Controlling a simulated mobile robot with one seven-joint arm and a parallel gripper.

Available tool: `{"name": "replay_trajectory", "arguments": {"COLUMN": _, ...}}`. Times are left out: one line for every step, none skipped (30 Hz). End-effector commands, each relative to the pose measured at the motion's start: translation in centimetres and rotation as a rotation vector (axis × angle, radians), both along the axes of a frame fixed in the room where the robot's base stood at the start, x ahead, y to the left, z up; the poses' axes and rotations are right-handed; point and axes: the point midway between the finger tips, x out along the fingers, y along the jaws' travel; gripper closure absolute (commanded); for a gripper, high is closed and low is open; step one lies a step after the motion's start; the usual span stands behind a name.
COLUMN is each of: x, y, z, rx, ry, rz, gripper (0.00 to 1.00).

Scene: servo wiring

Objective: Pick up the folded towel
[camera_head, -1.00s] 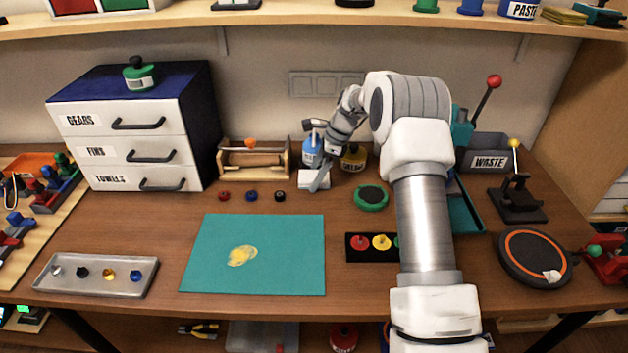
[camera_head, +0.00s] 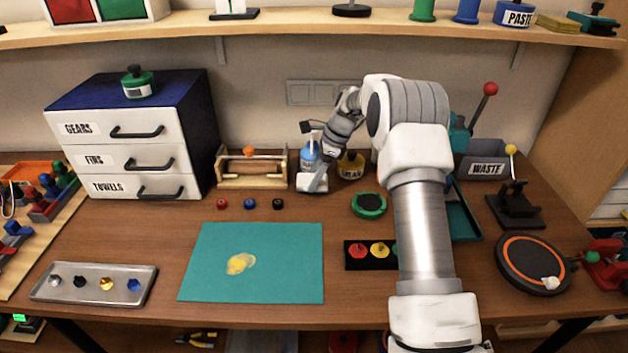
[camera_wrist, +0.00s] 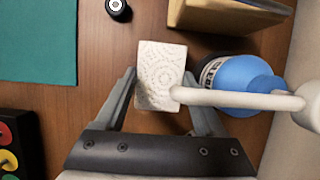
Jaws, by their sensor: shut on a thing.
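The folded towel (camera_wrist: 160,72) is white with an embossed pattern. In the wrist view it sits between the two fingers of my gripper (camera_wrist: 160,88), which is shut on it. In the head view the towel (camera_head: 308,183) shows at the back of the bench, partly behind my gripper (camera_head: 319,181). Whether the towel touches the bench top is hard to tell. A blue spray bottle (camera_wrist: 245,85) stands close to the right of the towel in the wrist view, and its white nozzle reaches across near my right finger.
A wooden roller box (camera_head: 252,170) stands left of the towel, and a yellow-labelled jar (camera_head: 351,166) stands right of it. The teal mat (camera_head: 285,275) with a yellow smear lies front left.

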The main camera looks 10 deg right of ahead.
Motion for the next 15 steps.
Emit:
{"name": "replay_trajectory", "arguments": {"x": 0.0, "y": 0.0, "z": 0.9, "rx": -0.001, "ry": -0.003, "rz": 0.001, "gripper": 0.81}}
{"name": "replay_trajectory", "arguments": {"x": 0.1, "y": 0.0, "z": 1.5, "rx": -0.001, "ry": -0.003, "rz": 0.001, "gripper": 0.81}}
{"name": "replay_trajectory", "arguments": {"x": 0.1, "y": 0.0, "z": 2.3, "rx": -0.001, "ry": -0.005, "rz": 0.001, "gripper": 0.81}}
{"name": "replay_trajectory", "arguments": {"x": 0.0, "y": 0.0, "z": 2.8, "rx": -0.001, "ry": -0.004, "rz": 0.002, "gripper": 0.81}}
{"name": "replay_trajectory", "arguments": {"x": -0.4, "y": -0.6, "z": 3.0, "rx": -0.002, "ry": 0.000, "rz": -0.001, "gripper": 0.81}}
{"name": "replay_trajectory", "arguments": {"x": -1.0, "y": -1.2, "z": 3.5, "rx": -0.002, "ry": 0.000, "rz": -0.004, "gripper": 0.81}}
{"name": "replay_trajectory", "arguments": {"x": -1.4, "y": -1.7, "z": 3.8, "rx": -0.002, "ry": -0.001, "rz": -0.003, "gripper": 0.81}}
{"name": "replay_trajectory", "arguments": {"x": -1.9, "y": -2.2, "z": 4.2, "rx": -0.002, "ry": 0.000, "rz": -0.004, "gripper": 0.81}}
{"name": "replay_trajectory", "arguments": {"x": -2.4, "y": -2.8, "z": 4.7, "rx": -0.002, "ry": -0.001, "rz": -0.004, "gripper": 0.81}}
{"name": "replay_trajectory", "arguments": {"x": -2.8, "y": -3.3, "z": 5.1, "rx": -0.001, "ry": -0.002, "rz": -0.003, "gripper": 0.81}}
{"name": "replay_trajectory", "arguments": {"x": -3.3, "y": -3.7, "z": 5.5, "rx": -0.001, "ry": -0.001, "rz": -0.004, "gripper": 0.81}}
{"name": "replay_trajectory", "arguments": {"x": -3.8, "y": -4.3, "z": 6.0, "rx": -0.001, "ry": -0.001, "rz": -0.004, "gripper": 0.81}}
{"name": "replay_trajectory", "arguments": {"x": -4.2, "y": -4.7, "z": 6.3, "rx": 0.000, "ry": -0.002, "rz": -0.003, "gripper": 0.81}}
{"name": "replay_trajectory", "arguments": {"x": -4.6, "y": -5.1, "z": 6.6, "rx": 0.000, "ry": -0.001, "rz": -0.003, "gripper": 0.81}}
{"name": "replay_trajectory", "arguments": {"x": -5.0, "y": -5.7, "z": 7.1, "rx": 0.000, "ry": -0.001, "rz": -0.004, "gripper": 0.81}}
